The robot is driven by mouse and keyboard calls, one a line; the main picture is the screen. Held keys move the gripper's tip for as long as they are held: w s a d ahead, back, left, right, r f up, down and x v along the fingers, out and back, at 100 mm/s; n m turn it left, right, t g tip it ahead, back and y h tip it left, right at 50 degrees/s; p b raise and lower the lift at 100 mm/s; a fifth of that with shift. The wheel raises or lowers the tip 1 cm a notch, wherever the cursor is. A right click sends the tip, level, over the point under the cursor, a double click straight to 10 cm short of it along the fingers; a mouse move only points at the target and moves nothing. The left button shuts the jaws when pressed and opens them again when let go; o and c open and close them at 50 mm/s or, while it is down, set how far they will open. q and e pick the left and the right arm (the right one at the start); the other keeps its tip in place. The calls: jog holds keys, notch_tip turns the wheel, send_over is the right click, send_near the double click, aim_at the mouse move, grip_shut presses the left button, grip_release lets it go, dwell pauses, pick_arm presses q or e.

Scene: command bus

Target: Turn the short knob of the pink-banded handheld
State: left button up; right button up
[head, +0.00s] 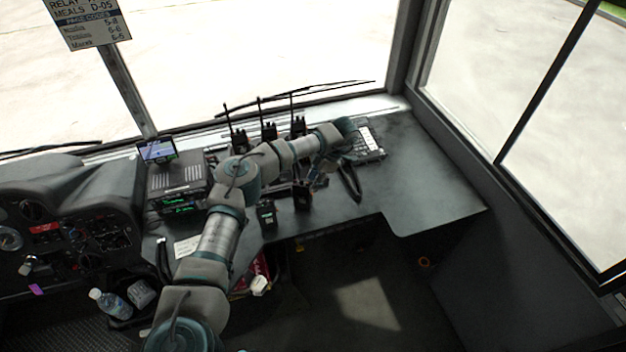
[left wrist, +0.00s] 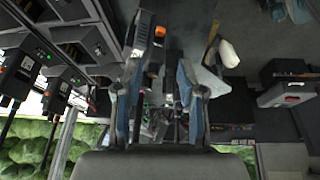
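My left gripper (head: 318,180) reaches over the console in the head view and points down. In the left wrist view its two fingers (left wrist: 159,75) stand apart, with a gap between them. A dark handheld with an orange part (left wrist: 146,36) lies just beyond the fingertips, apart from them as far as I can tell. In the head view, handhelds stand upright near the console's front edge, one to the left (head: 266,215) and one close below my gripper (head: 302,196). I cannot make out a pink band or the short knob. My right gripper is not in view.
Several antenna handhelds (head: 268,131) stand in a row at the back by the windshield. A radio unit (head: 178,180) with a small screen (head: 157,150) above it is left of my arm. A keypad device (head: 368,145) lies behind right. The console's right part (head: 430,190) is clear.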

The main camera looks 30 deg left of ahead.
pick_arm(q)
jog(key=v, duration=1.1)
jog(key=shift+r, duration=0.35)
jog(key=shift+w, duration=0.15)
